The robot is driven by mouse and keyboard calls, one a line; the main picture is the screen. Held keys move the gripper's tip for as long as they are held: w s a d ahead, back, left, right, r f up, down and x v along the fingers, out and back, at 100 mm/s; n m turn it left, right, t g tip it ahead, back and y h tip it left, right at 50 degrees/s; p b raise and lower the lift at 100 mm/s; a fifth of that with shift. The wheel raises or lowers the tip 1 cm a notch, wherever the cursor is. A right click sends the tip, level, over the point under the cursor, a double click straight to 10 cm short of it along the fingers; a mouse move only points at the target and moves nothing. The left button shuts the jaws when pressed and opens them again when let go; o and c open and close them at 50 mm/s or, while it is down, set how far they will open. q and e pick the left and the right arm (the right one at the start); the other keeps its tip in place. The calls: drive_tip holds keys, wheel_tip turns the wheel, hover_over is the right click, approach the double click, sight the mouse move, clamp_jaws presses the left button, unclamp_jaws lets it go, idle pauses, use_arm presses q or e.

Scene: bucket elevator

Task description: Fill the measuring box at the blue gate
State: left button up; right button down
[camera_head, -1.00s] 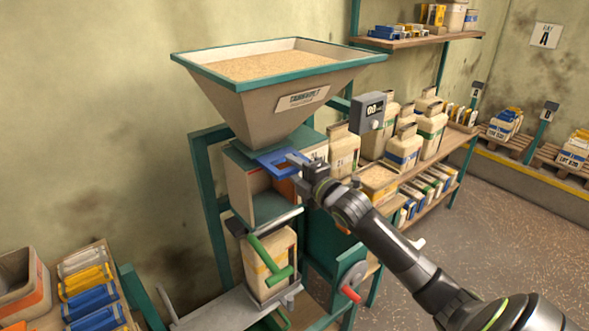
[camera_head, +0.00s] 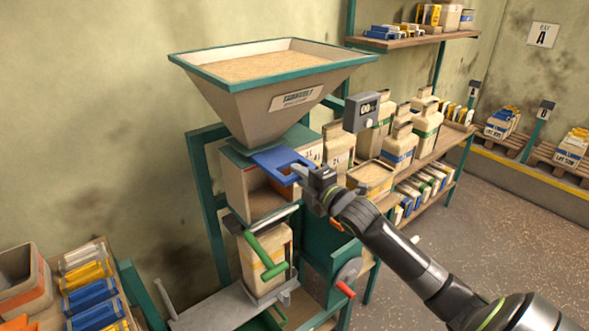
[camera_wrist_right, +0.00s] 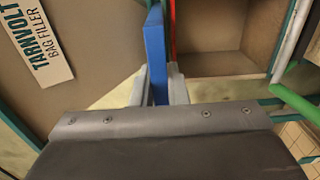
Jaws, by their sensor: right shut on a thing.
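The blue gate (camera_head: 277,160) is a flat blue plate under the hopper (camera_head: 262,101). It sticks out toward the right from the top of the measuring box (camera_head: 237,184), whose open front shows a brown inside with no grain visible. My right gripper (camera_head: 301,172) is shut on the gate's outer end. In the right wrist view, the gate (camera_wrist_right: 156,52) stands between the two grey fingers of the gripper (camera_wrist_right: 158,88). The hopper holds tan grain (camera_head: 262,62) near its rim. My left gripper is not in view.
A paper bag (camera_head: 264,262) stands below the box, behind a green handle (camera_head: 266,255). A grey display (camera_head: 366,111) stands right of the hopper. A red-handled crank (camera_head: 346,289) is lower right.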

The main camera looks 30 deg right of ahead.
drive_tip(key=shift+s, duration=0.35)
drive_tip(key=c, duration=1.7)
unclamp_jaws()
drive_tip(key=shift+w, duration=0.25)
drive_tip(key=shift+c, duration=0.2)
drive_tip(key=shift+o, duration=1.2)
drive_tip(key=shift+w+f, duration=0.1)
drive_tip(key=shift+o, duration=0.3)
drive_tip(key=shift+s, duration=0.4)
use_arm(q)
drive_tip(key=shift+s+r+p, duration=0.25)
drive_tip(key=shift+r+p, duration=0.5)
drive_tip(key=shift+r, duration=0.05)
use_arm(e)
drive_tip(key=s+d, duration=0.1)
drive_tip(key=s, duration=1.6)
drive_tip(key=shift+d, duration=0.2)
